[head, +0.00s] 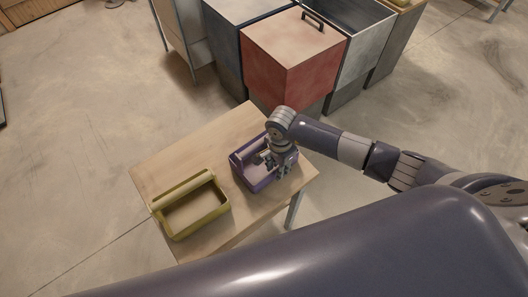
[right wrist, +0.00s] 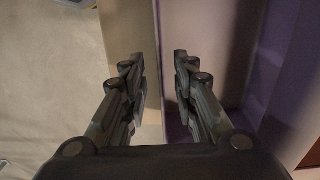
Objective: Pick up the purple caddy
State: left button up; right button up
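The purple caddy (head: 262,184) stands on the wooden table (head: 225,134), near its right end. It is an open box with a bar handle along its far left side. My right gripper (head: 277,168) reaches down over the right part of the caddy and hides some of it. In the right wrist view, my right gripper (right wrist: 160,75) has its two fingers apart. The purple inside of the caddy (right wrist: 228,55) fills the right side there, and a pale upright edge shows between the fingers. I cannot tell whether the fingers touch the caddy. My left gripper is not in view.
A yellow-green caddy (head: 205,221) stands on the table to the left of the purple one. Behind the table are a red bin (head: 285,60) with a handled lid and grey bins (head: 362,55). The table's far left part is bare.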

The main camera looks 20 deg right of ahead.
jog(key=shift+f, duration=0.25)
grip_shut()
jog(key=shift+r, duration=0.1)
